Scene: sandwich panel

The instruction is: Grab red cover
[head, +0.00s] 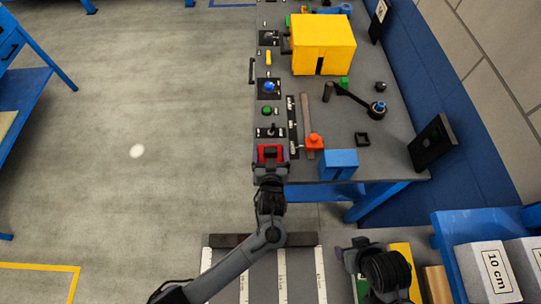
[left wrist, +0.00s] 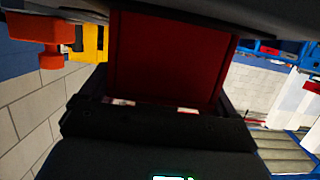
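The red cover (head: 270,152) is at the near left corner of the grey panel table. It fills the upper middle of the left wrist view (left wrist: 165,55), very close. My left gripper (head: 270,172) is right at the near side of the cover in the head view. Dark gripper parts (left wrist: 155,128) lie across the cover's lower edge in the left wrist view. The fingertips do not show clearly, so I cannot tell whether they are open or closed on the cover. Of my right arm, a dark rounded part (head: 387,272) shows at the lower right; its fingertips cannot be made out.
An orange part (head: 314,141) and a blue box (head: 339,163) stand to the right of the cover. A yellow box (head: 322,45) is farther back, with several buttons and switches along the left edge. White boxes (head: 488,272) are at the lower right.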

